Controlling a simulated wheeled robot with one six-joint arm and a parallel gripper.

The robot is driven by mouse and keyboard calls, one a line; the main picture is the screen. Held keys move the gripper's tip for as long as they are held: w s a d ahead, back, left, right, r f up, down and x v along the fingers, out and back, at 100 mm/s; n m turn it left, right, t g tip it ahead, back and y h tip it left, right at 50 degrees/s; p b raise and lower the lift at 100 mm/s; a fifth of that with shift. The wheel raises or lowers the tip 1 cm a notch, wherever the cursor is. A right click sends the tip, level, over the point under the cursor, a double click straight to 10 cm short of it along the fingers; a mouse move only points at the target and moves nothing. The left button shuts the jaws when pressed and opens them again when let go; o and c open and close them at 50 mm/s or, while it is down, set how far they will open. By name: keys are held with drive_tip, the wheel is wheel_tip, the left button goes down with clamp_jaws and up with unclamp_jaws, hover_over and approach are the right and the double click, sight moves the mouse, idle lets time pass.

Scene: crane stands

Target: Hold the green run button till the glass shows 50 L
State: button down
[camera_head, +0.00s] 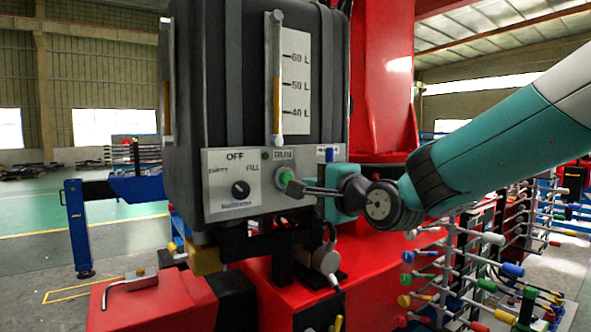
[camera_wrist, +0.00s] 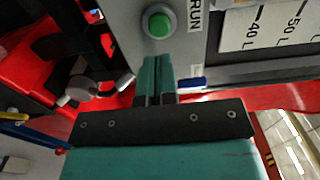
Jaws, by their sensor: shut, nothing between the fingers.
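The green run button (camera_head: 284,176) sits in a grey ring on the control panel under the RUN label. It also shows in the wrist view (camera_wrist: 158,24). My gripper (camera_head: 291,188) is shut and empty. Its tips (camera_wrist: 154,60) are close to the button, with a small gap seen in the wrist view; I see no contact. The sight glass (camera_head: 278,55) stands upright beside a white scale (camera_head: 297,72) marked 40, 50 and 60 L. Its amber column (camera_head: 276,105) ends slightly above the 50 L mark.
A black selector knob (camera_head: 240,190) marked OFF, EMPTY and FILL is left of the button; its setting is hard to read. A blue part (camera_head: 329,154) is on the panel's right. A rack of coloured handles (camera_head: 470,265) stands below my arm.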

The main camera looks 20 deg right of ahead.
drive_tip(key=p+x, duration=0.2)
drive_tip(key=x, duration=0.3)
drive_tip(key=shift+w+r+p, duration=0.15)
drive_tip(key=shift+w+p, duration=0.1)
drive_tip(key=shift+p, duration=0.15)
drive_tip(key=shift+w+a+f, duration=0.15)
drive_tip(key=shift+w+f, duration=0.05)
drive_tip(key=shift+w, duration=0.2)
drive_tip(key=shift+w+a+r, duration=0.15)
drive_tip(key=shift+w+r, duration=0.2)
drive_tip(key=shift+w, duration=0.35)
drive_tip(key=shift+f, duration=0.1)
idle(0.8)
drive_tip(key=b, duration=0.7)
approach(289, 177)
drive_tip(key=v, duration=0.5)
drive_tip(key=shift+s, duration=0.25)
